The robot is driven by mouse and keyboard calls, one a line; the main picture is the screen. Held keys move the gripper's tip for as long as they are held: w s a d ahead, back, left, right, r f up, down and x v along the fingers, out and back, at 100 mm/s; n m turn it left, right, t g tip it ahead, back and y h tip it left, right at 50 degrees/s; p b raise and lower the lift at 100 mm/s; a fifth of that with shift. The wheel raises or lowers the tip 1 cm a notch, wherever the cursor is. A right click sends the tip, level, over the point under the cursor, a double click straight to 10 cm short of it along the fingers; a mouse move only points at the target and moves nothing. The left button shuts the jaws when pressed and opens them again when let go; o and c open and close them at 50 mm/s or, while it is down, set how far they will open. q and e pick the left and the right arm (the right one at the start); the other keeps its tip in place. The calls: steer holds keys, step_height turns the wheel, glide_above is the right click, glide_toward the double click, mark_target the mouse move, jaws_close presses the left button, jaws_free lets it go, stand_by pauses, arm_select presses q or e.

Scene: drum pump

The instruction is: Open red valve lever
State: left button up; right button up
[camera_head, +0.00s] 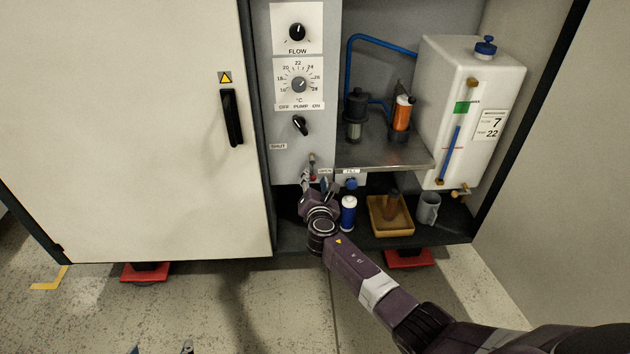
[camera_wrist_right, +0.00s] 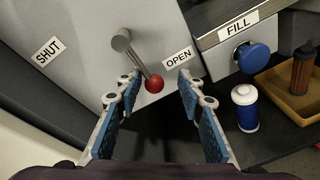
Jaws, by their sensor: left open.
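The red valve lever, a grey metal arm with a red ball (camera_wrist_right: 154,84), sits on the grey panel. It slants from its pivot down toward the right, its ball beside the OPEN label (camera_wrist_right: 178,58). The SHUT label (camera_wrist_right: 47,51) is further left.
A blue FILL knob (camera_wrist_right: 253,58) and a blue-and-white bottle (camera_wrist_right: 245,108) are right of the lever. A yellow tray (camera_head: 375,222) and a grey mug (camera_head: 428,208) stand on the cabinet floor. The metal shelf (camera_head: 400,153) overhangs them. A closed white door (camera_head: 120,130) is at left.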

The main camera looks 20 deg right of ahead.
steer(key=shift+a, duration=0.2)
steer(key=shift+v, duration=0.75)
steer(key=v, duration=1)
steer(key=shift+s, duration=0.25)
